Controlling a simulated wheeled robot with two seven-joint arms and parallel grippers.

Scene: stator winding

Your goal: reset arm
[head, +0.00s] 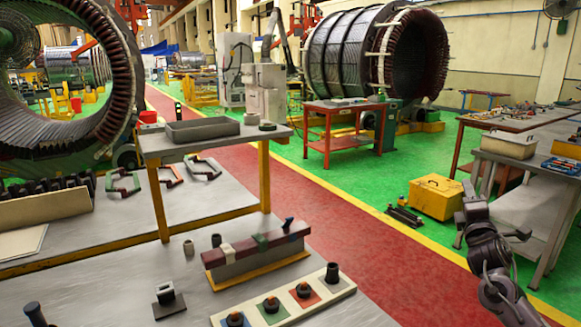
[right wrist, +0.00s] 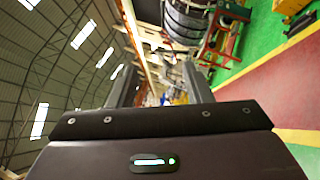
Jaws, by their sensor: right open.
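My right arm comes in at the lower right of the head view, with its gripper end (head: 472,200) raised in front of the workbench on the right. In the right wrist view, the two dark fingers of my right gripper (right wrist: 160,92) stand apart with nothing between them. The gripper is tilted, with the hall roof on the left of that view and the floor on the right. My left gripper and arm are not in view.
A grey table in front holds a dark red bar (head: 256,250) on a block and a white strip (head: 338,284) with several coloured squares and dark knobs. A yellow box (head: 437,197) stands on the green floor. A cluttered workbench (head: 535,150) is at the right. Red walkway between looks clear.

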